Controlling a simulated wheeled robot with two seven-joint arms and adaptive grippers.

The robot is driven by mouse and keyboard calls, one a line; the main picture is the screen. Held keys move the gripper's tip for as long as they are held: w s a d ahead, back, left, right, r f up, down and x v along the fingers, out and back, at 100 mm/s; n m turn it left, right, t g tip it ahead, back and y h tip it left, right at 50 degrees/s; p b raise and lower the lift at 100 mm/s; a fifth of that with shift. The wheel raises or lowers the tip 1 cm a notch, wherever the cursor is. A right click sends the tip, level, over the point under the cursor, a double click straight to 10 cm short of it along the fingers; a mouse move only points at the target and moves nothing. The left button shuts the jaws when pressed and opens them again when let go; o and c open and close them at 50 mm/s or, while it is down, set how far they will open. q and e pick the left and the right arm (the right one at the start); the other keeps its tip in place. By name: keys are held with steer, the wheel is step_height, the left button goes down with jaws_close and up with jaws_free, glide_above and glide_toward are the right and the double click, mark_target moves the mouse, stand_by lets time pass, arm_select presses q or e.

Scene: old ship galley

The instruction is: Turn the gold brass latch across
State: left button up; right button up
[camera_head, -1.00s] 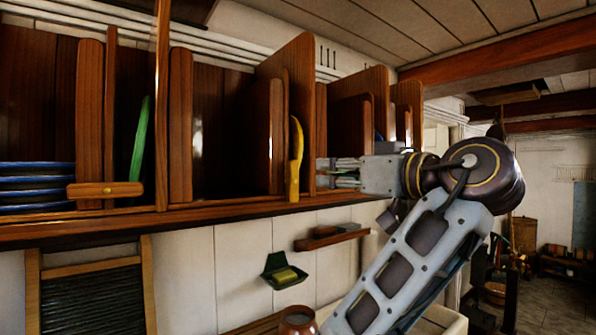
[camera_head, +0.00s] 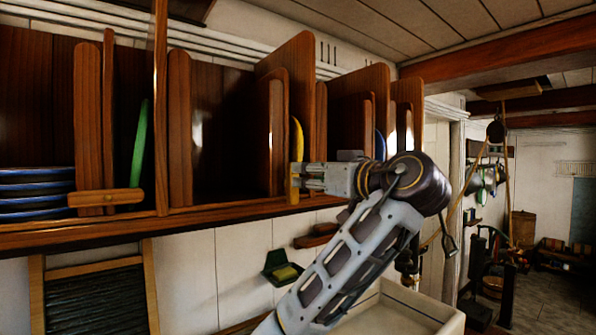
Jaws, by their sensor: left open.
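The gold brass latch (camera_head: 294,188) stands upright at the front edge of the plate rack, low in front of a yellow plate (camera_head: 298,137) seen edge-on. My left gripper (camera_head: 301,177) points left, with its fingertips at the latch and overlapping part of it. It is open; I cannot tell whether the latch is between the fingers or touching them. A wooden latch (camera_head: 105,197) with a brass pin lies level across the rack front at the left. My right gripper is not in view.
Wooden dividers (camera_head: 180,130) stand in the rack, with blue plates (camera_head: 35,190) and a green plate (camera_head: 139,150) at the left. The rack's front ledge (camera_head: 150,225) runs below. A green soap holder (camera_head: 281,268) and a pale sink (camera_head: 400,312) are lower down.

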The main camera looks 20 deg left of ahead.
mark_target(296, 174)
arm_select(q)
steer(key=shift+p+x, duration=0.75)
steer(key=shift+x, duration=1.85)
steer(key=shift+c, duration=0.4)
jaws_close()
steer(key=shift+f+m, duration=0.1)
steer(key=shift+m, duration=0.3)
steer(key=shift+w+d+f+m+b, duration=0.35)
steer(key=shift+m+b, duration=0.3)
steer(key=shift+m, duration=2.2)
steer(key=shift+w+d+f+m+b, duration=0.15)
steer(key=shift+w+f+m+b, duration=0.3)
steer(key=shift+m, duration=2.35)
steer(key=shift+w+d+f+m+b, duration=0.35)
steer(key=shift+m+b, duration=0.45)
steer(key=shift+m, duration=2.05)
steer(key=shift+s+a+f, duration=0.1)
steer(key=shift+s, duration=0.05)
